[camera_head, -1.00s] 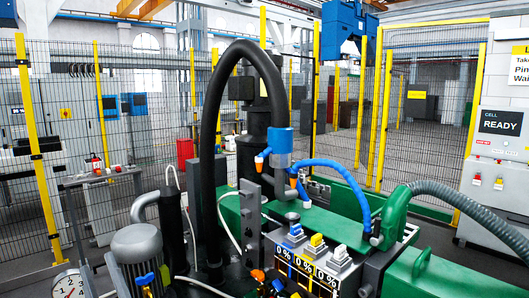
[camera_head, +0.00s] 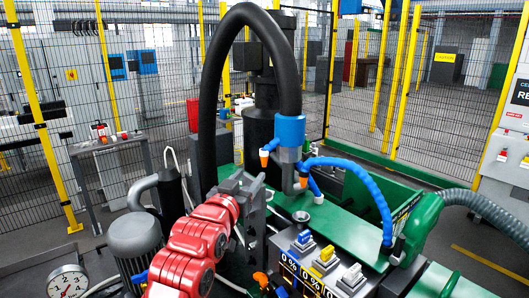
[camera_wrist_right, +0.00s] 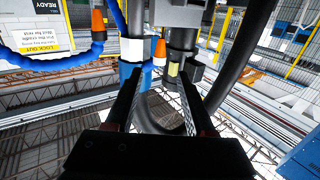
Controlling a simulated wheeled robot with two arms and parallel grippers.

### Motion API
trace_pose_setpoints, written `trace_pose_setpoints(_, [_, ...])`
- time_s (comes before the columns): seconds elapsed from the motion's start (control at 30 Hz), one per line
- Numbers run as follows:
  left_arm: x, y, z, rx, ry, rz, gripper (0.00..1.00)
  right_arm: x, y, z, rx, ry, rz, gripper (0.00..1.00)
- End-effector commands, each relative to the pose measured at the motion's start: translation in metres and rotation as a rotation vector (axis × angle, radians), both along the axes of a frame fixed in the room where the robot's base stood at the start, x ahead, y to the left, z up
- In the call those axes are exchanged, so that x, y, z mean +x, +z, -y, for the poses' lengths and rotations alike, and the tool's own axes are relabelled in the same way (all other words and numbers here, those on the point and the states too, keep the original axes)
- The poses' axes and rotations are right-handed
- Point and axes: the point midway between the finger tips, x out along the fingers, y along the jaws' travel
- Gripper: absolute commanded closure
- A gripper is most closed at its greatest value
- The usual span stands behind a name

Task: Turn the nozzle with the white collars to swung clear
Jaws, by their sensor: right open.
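Two orange-tipped nozzles hang from blue hoses by the machine's blue collar block. The left nozzle (camera_head: 265,157) hangs tip down and appears to be the one with white collars; in the right wrist view (camera_wrist_right: 160,49) a white band shows next to its orange tip. The other nozzle (camera_head: 303,181) hangs lower right and also shows in the wrist view (camera_wrist_right: 98,22). My right gripper (camera_head: 254,178) is just below and left of the left nozzle in the head view. In the wrist view its fingers (camera_wrist_right: 161,88) are apart, with that nozzle beyond them; contact is not visible. My left gripper is out of view.
A thick black hose (camera_head: 212,95) arches behind the nozzles. A valve panel (camera_head: 322,268) with coloured levers is in front, and a green machine bed (camera_head: 345,222) lies to the right. A dial gauge (camera_head: 68,283) is at lower left.

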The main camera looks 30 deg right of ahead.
Motion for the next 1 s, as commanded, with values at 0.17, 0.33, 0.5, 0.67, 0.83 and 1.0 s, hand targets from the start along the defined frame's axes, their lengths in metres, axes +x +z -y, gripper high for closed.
trace_pose_setpoints(0.17, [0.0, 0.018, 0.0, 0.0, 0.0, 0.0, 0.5, 0.021, 0.003, 0.031, 0.0, -0.004, -0.002, 0.45])
trace_pose_setpoints(0.33, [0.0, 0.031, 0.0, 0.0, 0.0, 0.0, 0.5, 0.042, 0.003, 0.056, 0.0, -0.003, -0.003, 0.45])
trace_pose_setpoints(0.5, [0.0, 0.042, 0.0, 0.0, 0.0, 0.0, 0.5, 0.06, 0.003, 0.079, 0.0, -0.002, -0.003, 0.45])
trace_pose_setpoints(0.67, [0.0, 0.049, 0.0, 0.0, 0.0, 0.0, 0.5, 0.072, 0.002, 0.092, -0.003, 0.0, -0.002, 0.45])
trace_pose_setpoints(0.83, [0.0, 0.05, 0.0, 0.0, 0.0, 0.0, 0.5, 0.076, 0.001, 0.097, -0.002, 0.001, 0.002, 0.45])
trace_pose_setpoints(1.0, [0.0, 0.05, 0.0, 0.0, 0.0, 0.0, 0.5, 0.077, 0.0, 0.098, -0.002, 0.001, 0.003, 0.45])
